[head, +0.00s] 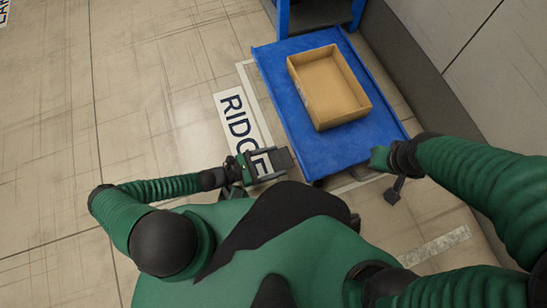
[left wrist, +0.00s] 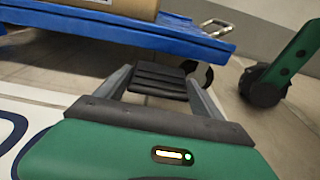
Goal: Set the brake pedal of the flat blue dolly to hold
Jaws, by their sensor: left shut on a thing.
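The flat blue dolly (head: 290,90) stands ahead of me; its blue edge also shows in the left wrist view (left wrist: 100,33). My left gripper (head: 276,161) is low beside the dolly's near left corner. In the left wrist view its two fingers (left wrist: 160,88) stand on either side of a black ribbed pad, the brake pedal (left wrist: 160,78), and are shut on it. The pedal's lever and its exact angle are hidden. My right gripper (head: 382,160) is at the dolly's near right corner; its jaws are not clear.
An open cardboard box (head: 329,87) sits on the dolly. A blue frame (head: 320,18) stands behind it, and a grey wall (head: 440,60) runs along the right. A floor sign (head: 240,120) lies left of the dolly. The floor on the left is clear.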

